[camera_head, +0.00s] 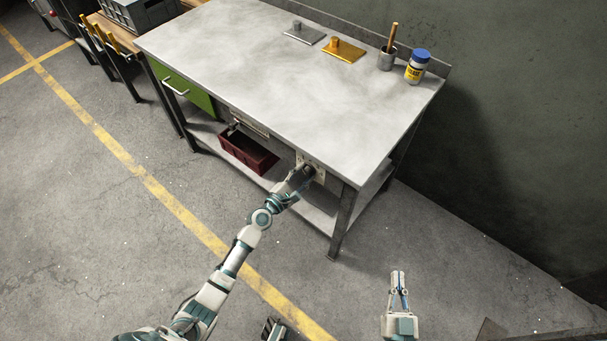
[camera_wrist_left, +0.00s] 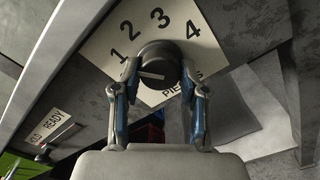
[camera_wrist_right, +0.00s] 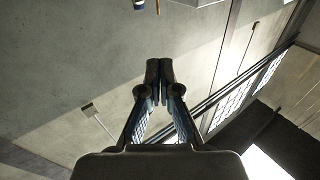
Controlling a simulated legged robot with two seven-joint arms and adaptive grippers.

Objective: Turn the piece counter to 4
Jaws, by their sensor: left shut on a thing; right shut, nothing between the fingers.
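The piece counter is a pale plate (camera_wrist_left: 228,32) marked 1 to 4 with a dark round knob (camera_wrist_left: 157,62). It is on the front of the workbench under the top, and the plate edge (camera_head: 319,173) shows in the head view. A white mark on the knob lies on its left part, nearly level; I cannot tell exactly which number it points to. My left gripper (camera_wrist_left: 160,80) is shut on the knob, one finger on each side; it also shows in the head view (camera_head: 305,174). My right gripper (camera_head: 399,278) is shut and empty, apart from the bench.
The workbench top (camera_head: 260,70) carries a grey plate (camera_head: 304,35), a yellow plate (camera_head: 344,50), a cup (camera_head: 387,60) and a blue-lidded jar (camera_head: 417,68). A red bin (camera_head: 247,152) sits under it, near a green drawer (camera_head: 180,88). The floor in front is clear.

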